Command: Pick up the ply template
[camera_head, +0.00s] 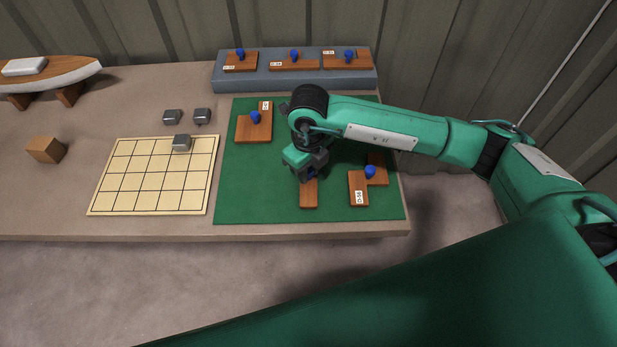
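My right gripper (308,174) points down over a brown ply template (309,195) on the green mat (262,195). A bit of blue, likely its knob, shows at the fingertips; the fingers hide most of it, so I cannot tell if they are shut on it. Another ply template (253,131) with a blue knob and white label lies at the mat's upper left. A stepped ply template (357,190) with a blue knob lies to the right of the gripper. Several more templates (293,63) sit on the grey rack (238,83) at the back. My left gripper is out of view.
A cream gridded board (113,200) lies left of the mat, with a grey block (182,143) on it. Two more grey blocks (172,117) (202,116), a wooden cube (47,149) and a model hull (55,73) stand on the table. A ribbed wall rises behind.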

